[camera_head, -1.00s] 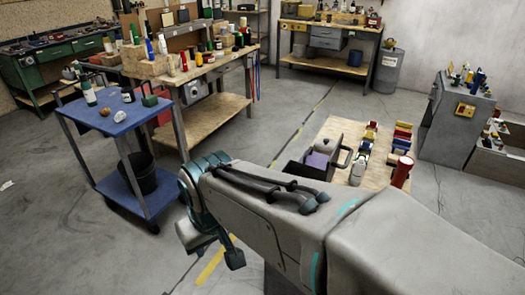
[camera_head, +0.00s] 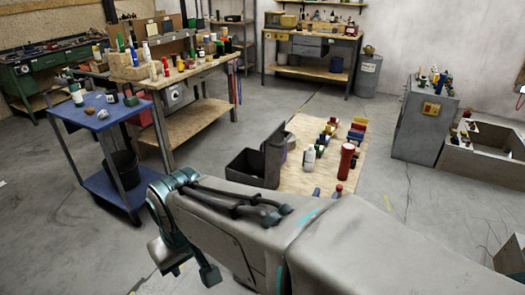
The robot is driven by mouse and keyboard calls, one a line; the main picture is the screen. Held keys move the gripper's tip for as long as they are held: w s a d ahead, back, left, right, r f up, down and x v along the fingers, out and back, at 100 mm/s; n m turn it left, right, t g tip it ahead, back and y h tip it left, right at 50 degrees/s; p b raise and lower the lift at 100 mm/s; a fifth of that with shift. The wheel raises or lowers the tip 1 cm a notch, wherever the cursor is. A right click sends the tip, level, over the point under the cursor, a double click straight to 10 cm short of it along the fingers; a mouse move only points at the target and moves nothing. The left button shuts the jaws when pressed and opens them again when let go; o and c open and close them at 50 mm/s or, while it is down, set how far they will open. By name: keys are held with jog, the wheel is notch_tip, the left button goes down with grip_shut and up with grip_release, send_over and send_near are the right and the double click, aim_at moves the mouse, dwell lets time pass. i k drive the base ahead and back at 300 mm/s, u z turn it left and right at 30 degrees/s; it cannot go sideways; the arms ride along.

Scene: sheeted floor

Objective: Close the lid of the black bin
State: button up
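The black bin (camera_head: 246,169) stands open on the floor at the left edge of a plywood board. Its lid (camera_head: 272,155) stands raised on the bin's right side. The dark inside of the bin shows, and my arm covers part of its lower front. My arm reaches in from the lower right, nearer to the camera than the bin. The arm's far end, with my gripper (camera_head: 186,267), hangs at the lower left, in front and to the left of the bin and apart from it. The fingers are not clear enough to show whether they are open.
The plywood board (camera_head: 328,176) holds a red cylinder (camera_head: 346,160), a white bottle (camera_head: 309,158) and several coloured items. A blue cart (camera_head: 100,119) with a dark bucket (camera_head: 123,170) stands left. A grey cabinet (camera_head: 420,132) stands right. Floor between cart and bin is clear.

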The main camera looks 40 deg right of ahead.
aim_at(273, 145)
jog(key=k, duration=0.2)
jog(key=z, duration=1.3)
jog(key=i, duration=0.45)
jog(key=u, duration=0.55)
jog(key=k, duration=1.25)
jog(key=u, duration=0.05)
jog(key=i, duration=0.45)
jog(key=z, duration=0.85)
jog(key=i, duration=1.1)
jog(key=u, duration=0.4)
